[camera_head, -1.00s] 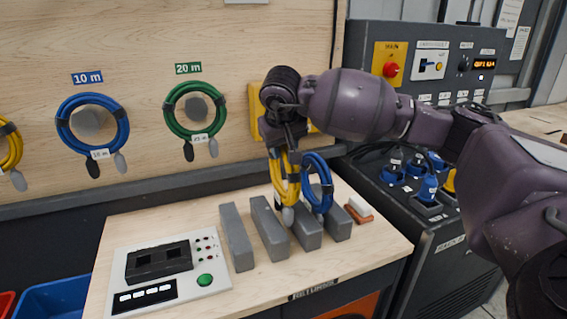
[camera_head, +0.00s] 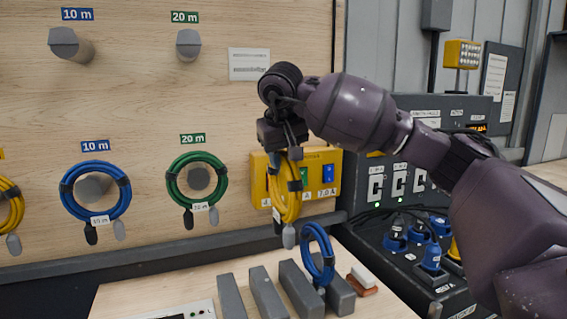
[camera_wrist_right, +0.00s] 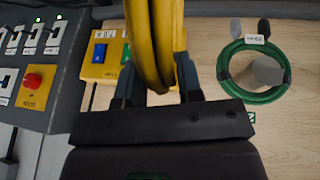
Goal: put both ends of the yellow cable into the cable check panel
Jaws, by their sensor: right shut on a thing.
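My right gripper (camera_head: 284,150) is shut on a coiled yellow cable (camera_head: 285,195) and holds it hanging above the bench. In the right wrist view the yellow cable (camera_wrist_right: 153,45) runs up between the fingers. The cable's grey end (camera_head: 289,236) hangs at the bottom of the coil, clear of the bench blocks. The cable check panel (camera_head: 200,310) lies at the bottom edge of the head view, mostly cut off, so its sockets are hidden. My left gripper is not in view.
Grey blocks (camera_head: 268,292) stand on the bench (camera_head: 140,297), with a small blue coil (camera_head: 320,252) among them. A yellow switch box (camera_head: 328,173) is on the wall behind the cable. Blue and green coils hang left. A dark power console (camera_head: 385,215) stands right.

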